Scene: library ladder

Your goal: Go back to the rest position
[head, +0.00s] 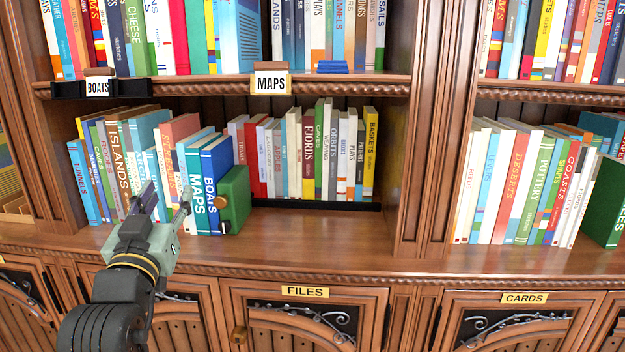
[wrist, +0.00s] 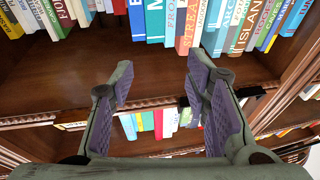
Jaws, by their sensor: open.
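My gripper (head: 168,203) is in the left half of the head view, in front of the lower book row, near the blue MAPS book (head: 202,190) and the blue BOATS book (head: 218,180). In the wrist view my gripper (wrist: 160,82) shows two spread fingers with purple pads. Nothing is between them; shelf boards and book spines show beyond. I cannot tell the exact gap between the fingertips and the books.
A green bookend (head: 235,198) stands at the right of the BOATS book. Bare shelf board (head: 290,228) lies right of it. Wooden uprights (head: 437,150) divide the bays. Below are cabinet doors, one with a FILES label (head: 305,292). A MAPS label (head: 270,83) hangs on the upper shelf edge.

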